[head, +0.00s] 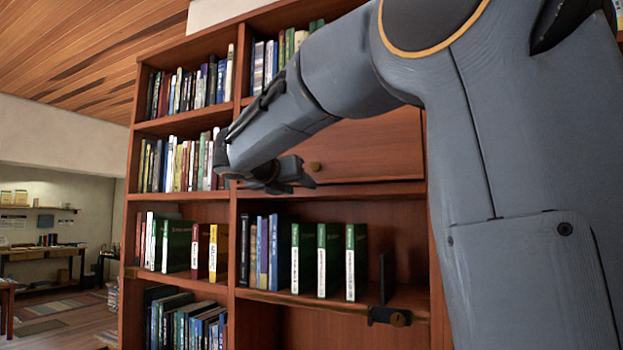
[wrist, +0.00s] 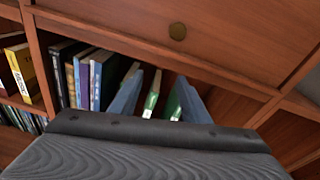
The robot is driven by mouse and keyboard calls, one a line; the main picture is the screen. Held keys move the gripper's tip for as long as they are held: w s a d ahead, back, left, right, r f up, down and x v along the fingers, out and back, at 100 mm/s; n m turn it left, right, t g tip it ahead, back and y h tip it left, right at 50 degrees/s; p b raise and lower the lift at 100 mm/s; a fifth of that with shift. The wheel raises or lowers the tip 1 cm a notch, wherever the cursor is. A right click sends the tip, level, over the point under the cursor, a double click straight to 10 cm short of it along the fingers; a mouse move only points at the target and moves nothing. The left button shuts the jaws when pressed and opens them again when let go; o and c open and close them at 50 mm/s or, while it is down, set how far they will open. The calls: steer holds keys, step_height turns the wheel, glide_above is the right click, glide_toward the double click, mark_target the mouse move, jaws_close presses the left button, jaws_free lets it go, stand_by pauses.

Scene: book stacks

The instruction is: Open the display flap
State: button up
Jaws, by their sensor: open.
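Below the flap is an open shelf (head: 400,298) with green books (head: 328,260) and a dark upright plate (head: 386,277). A dark bracket with a round knob (head: 398,318) sits on its front edge. Book-filled compartments (head: 185,165) lie left. Floor (head: 60,325) shows far left.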

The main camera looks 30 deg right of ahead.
steer(key=n+h, duration=0.1)
steer(key=h, duration=0.1)
glide_toward(315, 167)
steer(key=d, duration=0.1)
steer(key=p+x, duration=0.1)
steer(key=x, duration=0.2)
steer(key=p+x, duration=0.1)
steer(key=x, duration=0.2)
steer(key=shift+w+r, duration=0.15)
steer(key=shift+w, duration=0.3)
steer(key=shift+w+d+p, duration=0.3)
steer(key=shift+w+d, duration=0.1)
steer(key=shift+d, duration=0.15)
